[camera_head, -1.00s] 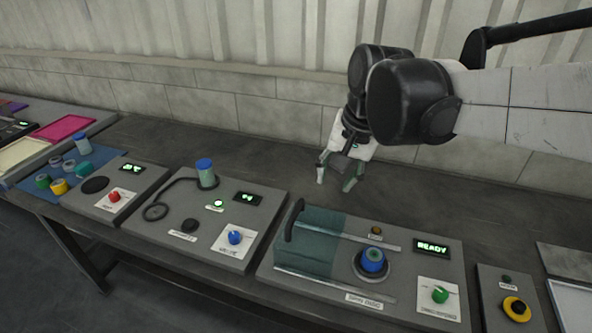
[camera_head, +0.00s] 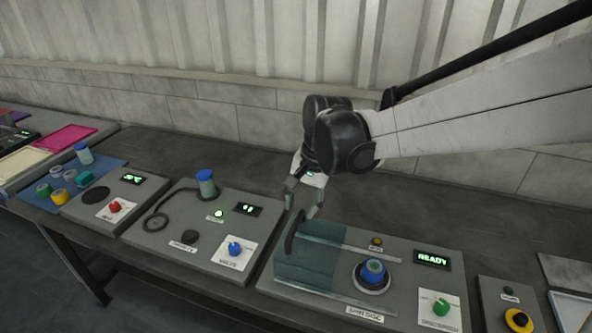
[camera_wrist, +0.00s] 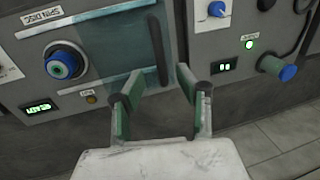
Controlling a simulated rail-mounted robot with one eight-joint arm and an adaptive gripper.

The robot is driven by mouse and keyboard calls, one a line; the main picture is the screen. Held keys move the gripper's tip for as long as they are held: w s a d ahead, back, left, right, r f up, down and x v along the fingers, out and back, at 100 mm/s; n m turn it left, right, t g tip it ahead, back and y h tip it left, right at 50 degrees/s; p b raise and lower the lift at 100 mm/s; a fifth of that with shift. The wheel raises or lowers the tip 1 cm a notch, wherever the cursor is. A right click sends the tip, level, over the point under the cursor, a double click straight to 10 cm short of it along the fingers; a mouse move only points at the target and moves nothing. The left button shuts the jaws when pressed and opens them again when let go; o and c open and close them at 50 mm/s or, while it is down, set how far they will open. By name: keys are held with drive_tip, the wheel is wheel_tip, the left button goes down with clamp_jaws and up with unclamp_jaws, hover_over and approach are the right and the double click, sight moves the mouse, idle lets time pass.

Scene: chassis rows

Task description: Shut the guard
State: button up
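The guard (camera_head: 318,262) is a teal see-through cover at the left end of the spin disc panel. It has a black upright handle (camera_head: 291,236) on its left edge. The disc (camera_head: 374,275) with a blue-capped piece is uncovered to its right. My gripper (camera_head: 302,205) is above the back of the handle, pointing down. In the wrist view, the open fingers (camera_wrist: 160,76) are spread on either side of the handle's near end (camera_wrist: 160,60), with the guard (camera_wrist: 122,42) to the left. I cannot tell whether they touch it.
The READY display (camera_head: 432,260) and green knob (camera_head: 441,307) are right of the disc. Left of the guard is another panel with a blue-capped vial (camera_head: 206,184) and blue knob (camera_head: 235,249). The table behind the panels is clear.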

sight(296, 223)
drive_tip(key=f, duration=0.4)
drive_tip(key=a+f, duration=0.1)
drive_tip(key=f, duration=0.1)
drive_tip(key=shift+w, duration=0.15)
clamp_jaws()
